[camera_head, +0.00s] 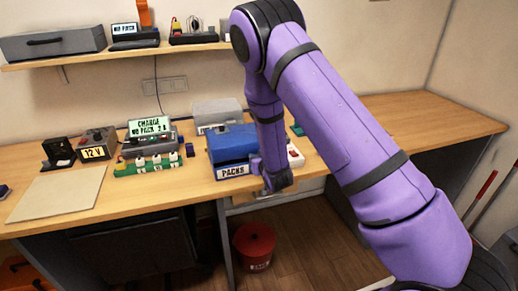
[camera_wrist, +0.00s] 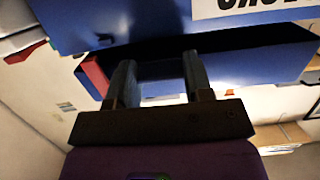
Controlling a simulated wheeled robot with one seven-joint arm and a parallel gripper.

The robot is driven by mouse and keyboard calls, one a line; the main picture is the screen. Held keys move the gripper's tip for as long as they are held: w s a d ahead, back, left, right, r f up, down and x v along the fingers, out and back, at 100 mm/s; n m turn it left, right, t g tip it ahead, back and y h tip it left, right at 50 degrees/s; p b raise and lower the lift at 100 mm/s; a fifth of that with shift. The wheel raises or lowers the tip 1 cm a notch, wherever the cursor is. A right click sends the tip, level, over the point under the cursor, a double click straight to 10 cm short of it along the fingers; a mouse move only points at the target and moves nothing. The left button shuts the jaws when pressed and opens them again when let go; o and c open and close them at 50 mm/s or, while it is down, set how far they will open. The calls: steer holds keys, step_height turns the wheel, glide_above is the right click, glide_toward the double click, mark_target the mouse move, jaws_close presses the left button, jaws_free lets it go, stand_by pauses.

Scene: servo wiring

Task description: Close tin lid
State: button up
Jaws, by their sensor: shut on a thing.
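The blue tin (camera_head: 228,146) with a white "PACKS" label (camera_head: 234,171) stands at the front edge of the bench, in the middle of the head view. My gripper (camera_head: 262,172) is low at its front right corner, partly hidden by my own arm. In the wrist view the tin's blue wall (camera_wrist: 110,18) and part of its label fill the top. A long blue part, seemingly the lid (camera_wrist: 255,65), runs below it across a dark gap. My gripper (camera_wrist: 158,68) has its two fingers on this part. How far the lid stands open is unclear.
A red-and-white item (camera_head: 295,154) stands right of the tin, a grey box (camera_head: 217,112) behind it. A green board (camera_head: 147,167) and a charger (camera_head: 152,135) stand left. A red bucket (camera_head: 255,246) is on the floor below. The bench's right side is clear.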

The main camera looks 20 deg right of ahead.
steer(key=shift+s+f, duration=0.15)
steer(key=shift+f, duration=1.3)
steer(key=shift+f, duration=0.2)
steer(key=o, duration=1.3)
steer(key=shift+r, duration=0.1)
